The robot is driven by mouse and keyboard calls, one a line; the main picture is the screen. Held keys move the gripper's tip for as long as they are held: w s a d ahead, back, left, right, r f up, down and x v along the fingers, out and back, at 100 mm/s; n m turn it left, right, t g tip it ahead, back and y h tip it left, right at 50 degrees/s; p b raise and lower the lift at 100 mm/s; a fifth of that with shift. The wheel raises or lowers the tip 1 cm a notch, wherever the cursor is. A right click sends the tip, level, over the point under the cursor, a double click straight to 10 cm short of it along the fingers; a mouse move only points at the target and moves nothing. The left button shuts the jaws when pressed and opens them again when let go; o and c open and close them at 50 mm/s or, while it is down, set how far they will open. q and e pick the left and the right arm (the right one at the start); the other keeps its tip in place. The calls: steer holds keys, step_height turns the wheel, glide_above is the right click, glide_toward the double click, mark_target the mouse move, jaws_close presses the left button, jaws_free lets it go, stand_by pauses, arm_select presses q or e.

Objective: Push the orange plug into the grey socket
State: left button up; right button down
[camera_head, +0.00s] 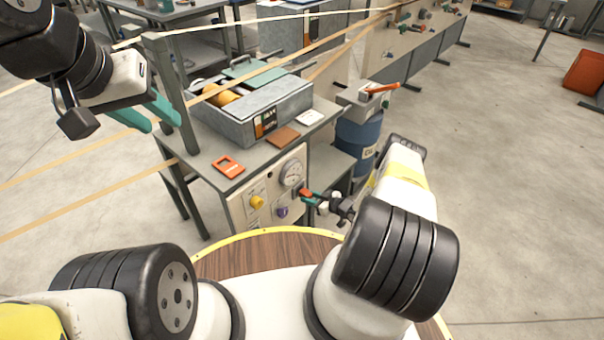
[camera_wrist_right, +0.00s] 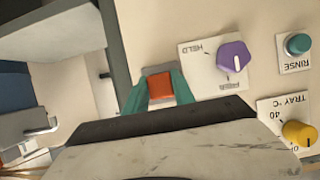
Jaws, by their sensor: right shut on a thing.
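The orange plug (camera_wrist_right: 160,87) sits between the teal fingers of my right gripper (camera_wrist_right: 161,92), which is shut on it. A grey edge, seemingly the grey socket (camera_wrist_right: 158,70), shows just behind the plug against the cream panel. The plug hides most of it, and I cannot tell how far the plug is in. In the head view the plug (camera_head: 305,192) and my right gripper (camera_head: 311,197) are at the panel's right side, below the gauge. My left gripper (camera_head: 148,116) is up at the left, away from the panel, with its teal fingers apart and nothing between them.
The panel carries a purple knob (camera_wrist_right: 233,57), a yellow knob (camera_wrist_right: 299,133) and a teal button (camera_wrist_right: 298,44). On the bench above are a grey metal box (camera_head: 255,110), an orange frame-like item (camera_head: 228,166) and a brown pad (camera_head: 283,137). A blue drum (camera_head: 358,137) stands behind.

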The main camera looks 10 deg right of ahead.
steer(key=shift+w+a, duration=0.25)
steer(key=shift+w, duration=0.15)
stand_by(0.5)
steer(key=c, duration=1)
jaws_free()
steer(key=shift+o, duration=0.2)
steer(key=v, duration=0.7)
steer(key=shift+s+d, duration=0.25)
steer(key=shift+s, duration=0.05)
steer(key=shift+r, duration=0.15)
